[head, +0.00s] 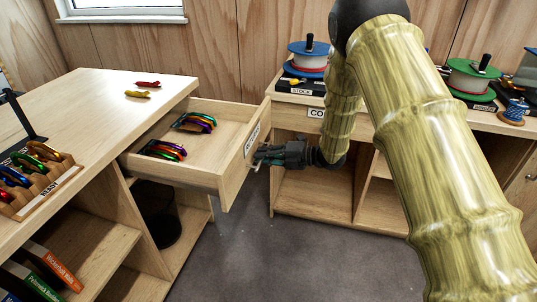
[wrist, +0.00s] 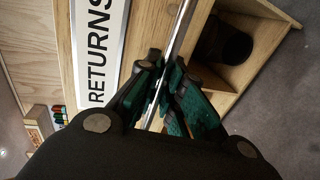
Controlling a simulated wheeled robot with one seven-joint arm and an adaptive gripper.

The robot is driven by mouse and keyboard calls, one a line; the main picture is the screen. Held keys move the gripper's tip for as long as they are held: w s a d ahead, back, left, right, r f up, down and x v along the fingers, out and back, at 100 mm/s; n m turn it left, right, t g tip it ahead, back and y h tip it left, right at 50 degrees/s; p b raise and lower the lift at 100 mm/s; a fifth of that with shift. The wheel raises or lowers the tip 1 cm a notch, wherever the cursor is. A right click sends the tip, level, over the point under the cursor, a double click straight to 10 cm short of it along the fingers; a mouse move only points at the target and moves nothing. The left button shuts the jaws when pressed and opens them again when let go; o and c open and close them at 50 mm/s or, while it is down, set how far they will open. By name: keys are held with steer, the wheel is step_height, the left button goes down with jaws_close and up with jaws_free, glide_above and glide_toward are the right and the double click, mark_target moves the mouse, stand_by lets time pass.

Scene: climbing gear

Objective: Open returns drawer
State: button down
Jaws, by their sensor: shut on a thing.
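The returns drawer (head: 207,172) stands pulled out from the left counter in the head view. Several coloured carabiners (head: 195,123) lie in it in two groups. Its front carries a label reading RETURNS, clear in the wrist view (wrist: 98,55). My gripper (head: 262,155) is at the drawer front. In the wrist view my gripper (wrist: 160,75) is shut on the metal bar handle (wrist: 178,35), which runs between its fingers. The fingers hide part of the handle.
The left counter (head: 85,100) holds a READY rack (head: 38,180) of carabiners and red and yellow pieces (head: 142,89). A dark bin (head: 158,213) sits beneath the drawer. The right counter (head: 300,120) bears cord spools (head: 308,57). Grey floor (head: 270,250) between is clear.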

steer(key=shift+d, duration=0.15)
steer(key=c, duration=1.5)
jaws_free()
steer(key=shift+d, duration=0.1)
steer(key=v, duration=1.2)
steer(key=shift+s+f, duration=0.1)
